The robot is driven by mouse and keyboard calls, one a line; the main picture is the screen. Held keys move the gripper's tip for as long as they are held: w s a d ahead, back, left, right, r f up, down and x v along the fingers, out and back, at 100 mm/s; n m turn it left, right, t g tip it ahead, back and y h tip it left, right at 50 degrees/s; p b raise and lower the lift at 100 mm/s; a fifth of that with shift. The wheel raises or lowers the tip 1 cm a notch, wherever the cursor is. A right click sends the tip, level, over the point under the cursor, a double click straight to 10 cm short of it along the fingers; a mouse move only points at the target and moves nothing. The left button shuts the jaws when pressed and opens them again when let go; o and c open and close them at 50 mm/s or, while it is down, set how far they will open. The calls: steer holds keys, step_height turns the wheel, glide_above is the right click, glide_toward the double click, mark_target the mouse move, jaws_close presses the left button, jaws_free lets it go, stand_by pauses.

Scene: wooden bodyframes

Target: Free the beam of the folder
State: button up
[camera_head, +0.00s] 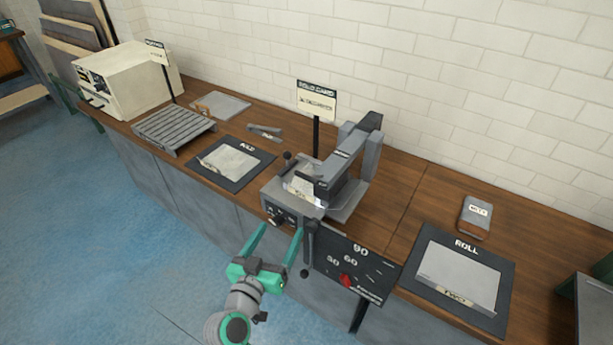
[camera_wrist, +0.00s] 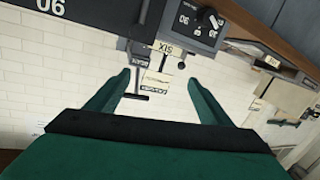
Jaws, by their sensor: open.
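The grey folder (camera_head: 330,185) stands on the bench in the middle of the head view, with its long dark-topped beam (camera_head: 345,158) lying across it. A pale sheet (camera_head: 302,184) shows at its front left, partly hidden by the beam. A black knob (camera_head: 277,221) is on the front panel, and a lever with a dark grip (camera_head: 308,245) hangs at the front. My green gripper (camera_head: 280,232) is open and empty in front of the folder. In the wrist view my gripper (camera_wrist: 159,78) has its fingers wide apart, with folder parts beyond, turned over.
A black dial board (camera_head: 355,268) marked 90, 60 and 30 with a red pointer (camera_head: 346,281) hangs at the bench front. A sign (camera_head: 316,100) stands behind the folder. Mats with sheets lie left (camera_head: 228,162) and right (camera_head: 458,275). A grey block (camera_head: 475,216) is at right.

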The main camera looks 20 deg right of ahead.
mark_target(305, 177)
step_height(305, 177, up, 10)
steer(key=w+d+m+g+h, duration=0.2)
steer(key=m+g+h, duration=0.1)
steer(key=m+h, duration=0.15)
steer(key=shift+m+y, duration=0.25)
steer(key=x, duration=1.1)
steer(key=shift+r, duration=0.1)
